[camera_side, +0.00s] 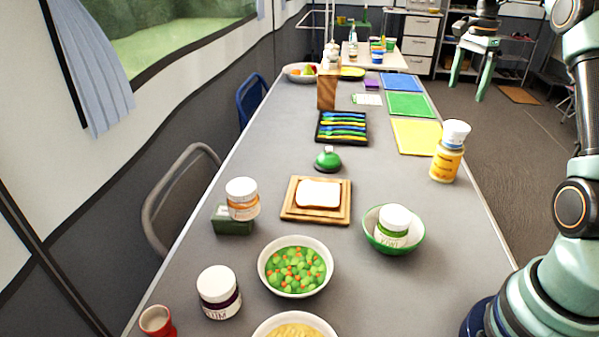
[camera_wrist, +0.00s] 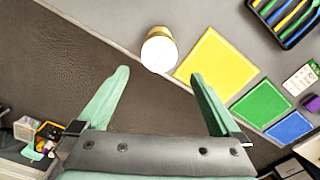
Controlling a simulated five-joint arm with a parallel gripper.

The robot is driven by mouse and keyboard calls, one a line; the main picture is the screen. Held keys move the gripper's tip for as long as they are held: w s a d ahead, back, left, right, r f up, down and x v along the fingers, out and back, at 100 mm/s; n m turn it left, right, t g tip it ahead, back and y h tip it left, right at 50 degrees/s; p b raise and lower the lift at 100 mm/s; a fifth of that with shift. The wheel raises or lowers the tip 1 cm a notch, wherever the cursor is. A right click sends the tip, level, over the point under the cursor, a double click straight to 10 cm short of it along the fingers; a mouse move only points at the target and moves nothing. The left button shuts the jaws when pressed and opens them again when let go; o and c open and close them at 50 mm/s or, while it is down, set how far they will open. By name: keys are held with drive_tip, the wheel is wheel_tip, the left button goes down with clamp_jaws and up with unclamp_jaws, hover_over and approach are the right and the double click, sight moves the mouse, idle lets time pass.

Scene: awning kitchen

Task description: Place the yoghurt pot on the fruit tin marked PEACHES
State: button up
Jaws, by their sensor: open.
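A yellow tin (camera_side: 446,162) stands upright near the right edge of the table; its label is too small to read surely. A white pot (camera_side: 455,133), apparently the yoghurt pot, sits on top of the tin. In the wrist view the pot (camera_wrist: 159,52) shows from above, with a strip of the yellow tin (camera_wrist: 157,31) behind it. My gripper (camera_side: 467,93) is open and empty, raised beyond the table's right edge. In the wrist view its fingers (camera_wrist: 160,75) are spread wide, and the pot lies ahead of them, apart from both.
Yellow (camera_side: 417,137), green (camera_side: 409,104) and blue mats lie beyond the tin. A green bowl (camera_side: 420,240) holds a kiwi jar. A plum jar (camera_side: 219,296), a bowl of vegetables (camera_side: 271,278) and a bread board (camera_side: 290,210) stand nearer. Floor is open beside the table.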

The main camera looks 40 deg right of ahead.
drive_tip(key=a+r+n+t+h, duration=0.1)
drive_tip(key=a+r+n, duration=0.3)
drive_tip(key=a, duration=0.6)
drive_tip(key=a+r+n+t, duration=0.1)
drive_tip(key=a+n+t, duration=0.1)
drive_tip(key=a+n, duration=0.6)
drive_tip(key=s+a+f+n+t, duration=0.1)
drive_tip(key=s+a+f+n, duration=0.1)
drive_tip(key=a, duration=0.3)
drive_tip(key=s+a+f+n, duration=0.1)
drive_tip(key=s+a+n, duration=0.3)
drive_tip(key=a, duration=0.2)
drive_tip(key=s+a+f+n+t+y, duration=0.1)
drive_tip(key=s+a+f+n, duration=0.1)
drive_tip(key=a, duration=0.4)
drive_tip(key=shift+s+f+n+t, duration=0.3)
drive_tip(key=shift+s+n, duration=0.1)
drive_tip(key=shift+n, duration=0.3)
